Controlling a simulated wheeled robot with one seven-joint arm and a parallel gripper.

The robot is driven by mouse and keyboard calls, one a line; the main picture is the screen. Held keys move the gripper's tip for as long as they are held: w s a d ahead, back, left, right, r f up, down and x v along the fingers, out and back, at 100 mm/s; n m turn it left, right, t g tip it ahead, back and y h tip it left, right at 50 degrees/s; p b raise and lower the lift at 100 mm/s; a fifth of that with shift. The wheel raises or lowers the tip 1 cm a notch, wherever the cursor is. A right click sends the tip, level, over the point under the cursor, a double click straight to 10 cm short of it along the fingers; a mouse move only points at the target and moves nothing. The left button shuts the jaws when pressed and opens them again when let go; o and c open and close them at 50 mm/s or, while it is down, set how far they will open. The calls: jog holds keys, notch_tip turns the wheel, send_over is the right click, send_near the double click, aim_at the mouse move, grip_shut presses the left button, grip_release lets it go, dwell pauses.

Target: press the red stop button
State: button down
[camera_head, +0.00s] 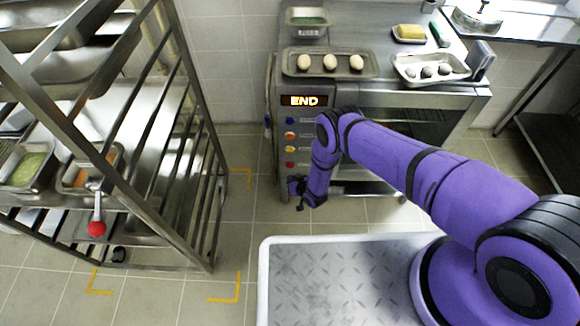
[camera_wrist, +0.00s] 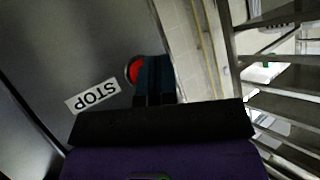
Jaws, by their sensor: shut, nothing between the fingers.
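The red stop button (camera_wrist: 132,71) is set in a grey metal face beside a white label reading STOP (camera_wrist: 93,96), upside down in the wrist view. My gripper (camera_wrist: 155,72) is shut and empty; its dark fingers overlap the right side of the button in that view. I cannot tell whether they touch it. In the head view my gripper (camera_head: 298,198) is low in front of the cooking unit's left side, below the column of coloured buttons. A red button (camera_head: 290,164) shows at the bottom of that column; I cannot tell whether it is the STOP one.
The cooking unit's display (camera_head: 304,101) reads END. A tray with eggs (camera_head: 330,74) and other trays stand on top. A metal rack (camera_head: 170,150) with pans and a red-knobbed handle (camera_head: 97,228) stands at left. Tiled floor (camera_head: 240,205) is clear between.

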jog(key=shift+w, duration=1.45)
jog(key=shift+w, duration=0.85)
dwell(1.9)
jog(key=shift+s, duration=0.85)
jog(key=shift+s, duration=0.1)
jog(key=s, duration=0.4)
jog(key=shift+s, duration=0.4)
dwell(0.6)
